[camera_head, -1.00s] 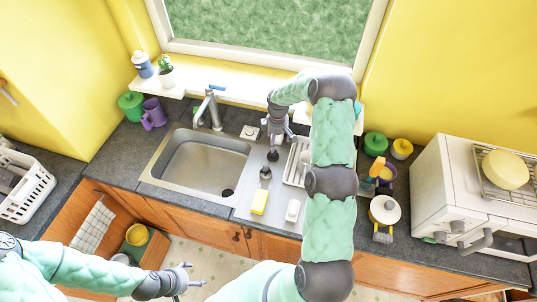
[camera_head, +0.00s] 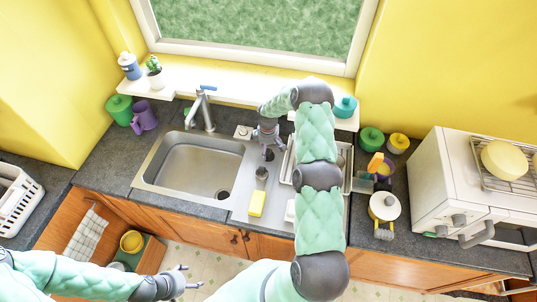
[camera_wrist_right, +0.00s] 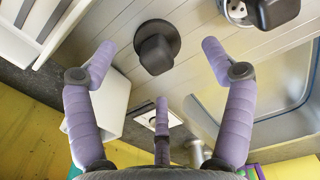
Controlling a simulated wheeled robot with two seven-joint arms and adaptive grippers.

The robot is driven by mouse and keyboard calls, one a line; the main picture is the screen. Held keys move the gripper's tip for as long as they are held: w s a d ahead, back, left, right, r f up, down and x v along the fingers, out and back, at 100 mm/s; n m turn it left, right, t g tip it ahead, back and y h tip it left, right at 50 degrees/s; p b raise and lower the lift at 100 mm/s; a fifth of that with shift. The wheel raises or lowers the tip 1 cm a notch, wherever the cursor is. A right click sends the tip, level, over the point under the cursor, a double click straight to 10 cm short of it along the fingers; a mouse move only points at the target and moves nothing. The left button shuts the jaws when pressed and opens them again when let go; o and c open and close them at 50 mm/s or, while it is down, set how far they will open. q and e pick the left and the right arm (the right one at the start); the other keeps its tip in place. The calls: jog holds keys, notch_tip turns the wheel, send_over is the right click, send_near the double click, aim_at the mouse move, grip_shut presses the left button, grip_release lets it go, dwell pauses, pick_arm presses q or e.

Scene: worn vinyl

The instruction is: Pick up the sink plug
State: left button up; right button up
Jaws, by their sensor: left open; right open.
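My right gripper (camera_head: 268,138) is open just behind the plug, on the window side. In the right wrist view its fingers (camera_wrist_right: 160,75) are spread and empty, with the plug between and beyond the two outer fingertips and not touched. My left gripper (camera_head: 184,279) is open and empty, low over the floor in front of the cabinets.
A metal strainer with a dark knob (camera_head: 261,173) and a yellow sponge (camera_head: 257,203) lie near the plug. The sink basin (camera_head: 192,165) is to the left, with the faucet (camera_head: 202,108) behind. A white dish rack (camera_head: 287,165) stands close on the right, partly behind my arm.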

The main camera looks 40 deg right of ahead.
aim_at(267, 153)
jog(key=shift+w+f+p, duration=0.2)
jog(key=shift+f+p, duration=0.15)
jog(key=shift+f, duration=1.65)
jog(key=shift+c, duration=0.3)
jog(key=c, duration=1.2)
